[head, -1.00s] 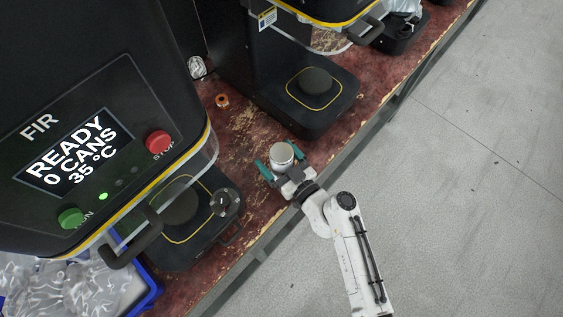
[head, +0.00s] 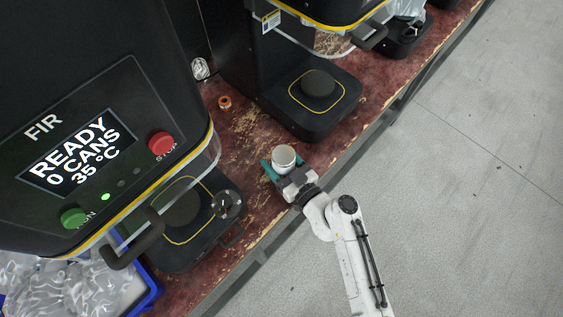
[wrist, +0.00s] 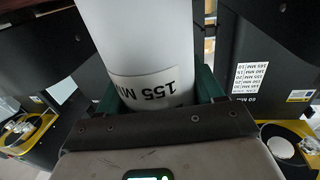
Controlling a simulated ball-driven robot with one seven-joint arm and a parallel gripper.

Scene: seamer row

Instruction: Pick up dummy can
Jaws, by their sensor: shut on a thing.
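The dummy can is a pale, upright cylinder (head: 284,156) over the worn red bench top, between the two seaming machines. In the wrist view the can (wrist: 145,45) fills the upper middle and bears a label reading "155 MM". My gripper (head: 281,165) has teal fingers on both sides of the can and is shut on it. In the wrist view the teal fingers of my gripper (wrist: 155,95) show beside the can's lower part. I cannot tell whether the can's base touches the bench.
The machine "FIR" (head: 85,160) stands left, its screen reading "READY 0 CANS 35 °C". A second machine's base (head: 318,95) lies behind the can. A small orange ring (head: 225,102) and a crumpled clear item (head: 200,68) lie on the bench (head: 245,135). A blue crate (head: 150,292) holds clear bags.

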